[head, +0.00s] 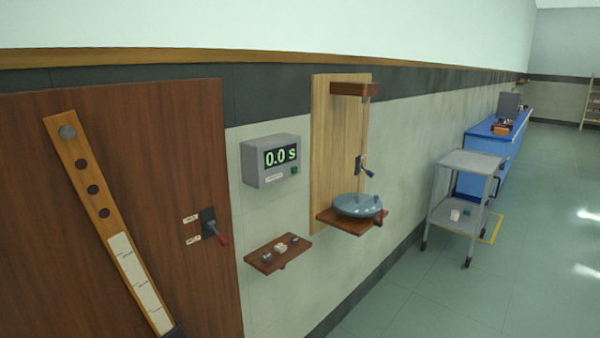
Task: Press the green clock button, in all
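A grey clock box (270,160) is fixed to the tiled wall left of the middle in the head view. Its lit display reads 0.0 s in green. A small green button (294,169) sits on the clock's front face, at the lower right under the display. A small pale label is left of the button. Nothing touches the clock or the button. My gripper is not in view.
Right of the clock, a wooden backboard (326,140) carries a shelf with a round blue-grey disc (358,205). A small wall shelf (268,262) holds small objects below the clock. A brown panel (160,140) with a red-handled lever (217,230) is left. A grey cart (470,162) stands right; the floor between is clear.

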